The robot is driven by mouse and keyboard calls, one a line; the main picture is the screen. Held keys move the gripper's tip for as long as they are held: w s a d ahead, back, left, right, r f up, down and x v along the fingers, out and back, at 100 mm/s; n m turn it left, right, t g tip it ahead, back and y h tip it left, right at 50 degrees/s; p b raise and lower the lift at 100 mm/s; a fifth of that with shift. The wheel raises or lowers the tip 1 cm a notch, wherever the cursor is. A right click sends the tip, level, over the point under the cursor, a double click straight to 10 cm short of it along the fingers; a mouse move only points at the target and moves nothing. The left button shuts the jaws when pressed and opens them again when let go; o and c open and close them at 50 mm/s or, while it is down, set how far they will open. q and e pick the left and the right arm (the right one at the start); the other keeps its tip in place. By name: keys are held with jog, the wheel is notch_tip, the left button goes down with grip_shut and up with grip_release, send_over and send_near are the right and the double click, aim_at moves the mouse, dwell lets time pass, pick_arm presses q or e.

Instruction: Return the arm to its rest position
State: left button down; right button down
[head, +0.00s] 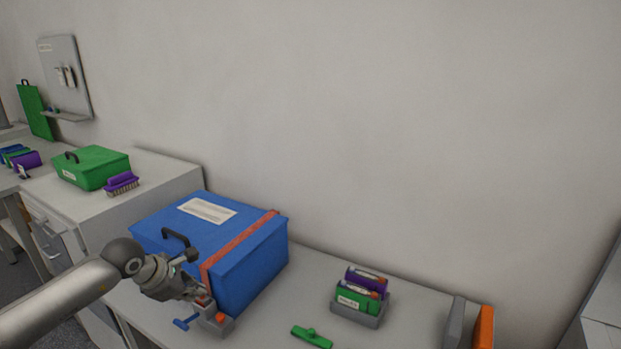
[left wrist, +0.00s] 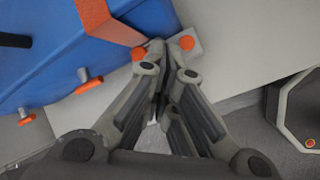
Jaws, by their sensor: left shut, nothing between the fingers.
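My left arm (head: 60,302) comes in from the lower left of the head view. My left gripper (head: 203,298) is in front of the blue box, pointing down to the right at its near lower corner. In the left wrist view the left gripper's fingers (left wrist: 163,48) meet at their tips and hold nothing. The fingertips are beside a small grey block with an orange-red button (left wrist: 187,43), which also shows in the head view (head: 221,319). I cannot tell whether they touch it. My right gripper is not in view.
The blue box (head: 262,277) with a red strap stands on the light bench (head: 290,300). A grey holder (head: 357,317) with purple and green cells, a green clip (head: 311,337) and an orange panel (head: 484,327) are to the right. A green case (head: 92,167) and purple brush (head: 122,184) sit left.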

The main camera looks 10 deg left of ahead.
pick_arm(q)
jog(key=s+d+r+n+t+h, duration=0.15)
jog(key=d+h, duration=0.35)
jog(key=d, duration=0.6)
jog(key=s+d+r+n+t+h, duration=0.1)
jog(key=d+r+n+h, duration=0.2)
jog(key=d, duration=0.8)
jog(key=s+d+r+n+t+h, duration=0.3)
jog(key=r+n+t, duration=0.3)
jog(key=r+n, duration=0.25)
jog(key=a+f+n+t+y, duration=0.3)
jog(key=a+n+t+y, duration=0.35)
jog(key=n, duration=0.95)
jog(key=s+a+f+n+g+y, duration=0.7)
jog(key=s+f+n+g+y, duration=0.15)
jog(key=f+n, duration=0.25)
jog(key=s+d+f+n+g+h, duration=0.1)
jog(key=s+f+n+g, duration=0.25)
jog(key=s+f, duration=0.45)
jog(key=s+d+f+n+g+h, duration=0.1)
jog(key=s+f+n+g, duration=0.3)
jog(key=s, duration=0.8)
jog(key=s+f+m+g, duration=0.1)
jog(key=s+f+g, duration=0.2)
jog(key=f, duration=2.5)
jog(key=s+a+f+g, duration=0.1)
jog(key=s+a+f, duration=0.1)
jog(key=s+f, duration=1.2)
jog(key=shift+s+a, duration=0.2)
jog(key=shift+s, duration=0.8)
